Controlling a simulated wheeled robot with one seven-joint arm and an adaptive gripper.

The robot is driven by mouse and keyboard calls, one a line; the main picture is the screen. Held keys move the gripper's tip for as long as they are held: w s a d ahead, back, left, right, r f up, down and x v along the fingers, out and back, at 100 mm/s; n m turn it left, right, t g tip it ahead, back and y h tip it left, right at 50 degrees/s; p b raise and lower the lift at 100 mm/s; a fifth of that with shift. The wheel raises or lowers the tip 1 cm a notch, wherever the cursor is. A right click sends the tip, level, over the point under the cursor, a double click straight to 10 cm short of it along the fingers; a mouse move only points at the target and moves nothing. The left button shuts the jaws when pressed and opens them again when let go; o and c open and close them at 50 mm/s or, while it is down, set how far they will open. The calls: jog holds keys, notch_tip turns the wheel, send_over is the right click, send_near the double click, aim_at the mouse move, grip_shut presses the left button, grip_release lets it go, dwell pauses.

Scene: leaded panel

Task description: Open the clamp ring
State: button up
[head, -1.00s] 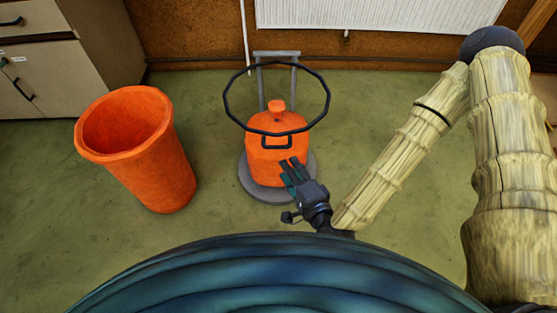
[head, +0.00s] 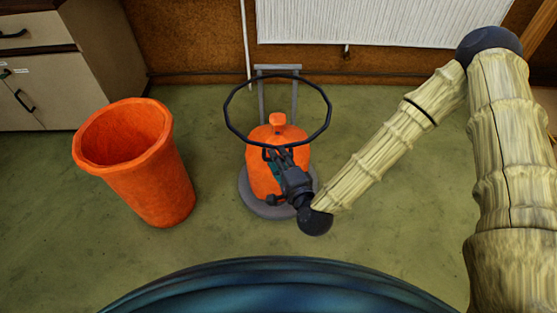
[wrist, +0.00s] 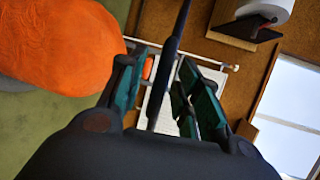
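A thin dark many-sided ring (head: 224,106), likely the clamp ring, stands out wide around the top of an orange canister (head: 257,178) in the head view. The canister has a knob on top and a dark handle on its front. My gripper (head: 277,157) is at the canister's front, partly hiding the handle. In the wrist view my gripper (wrist: 165,66) is open, with a dark bar (wrist: 171,50) between its fingers. I cannot tell if this bar is the ring or the handle, or if the fingers touch it. The canister's orange side (wrist: 60,45) is at left.
The canister stands on a grey round base (head: 250,203) with an upright grey frame (head: 296,90) behind. An orange bin (head: 150,180) is to the left. A cabinet (head: 40,65) and a radiator (head: 380,20) line the wall. Green floor is free around the canister.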

jog(key=shift+w+a, duration=0.1)
jog(key=shift+w, duration=0.1)
grip_shut()
jog(key=shift+r, duration=0.1)
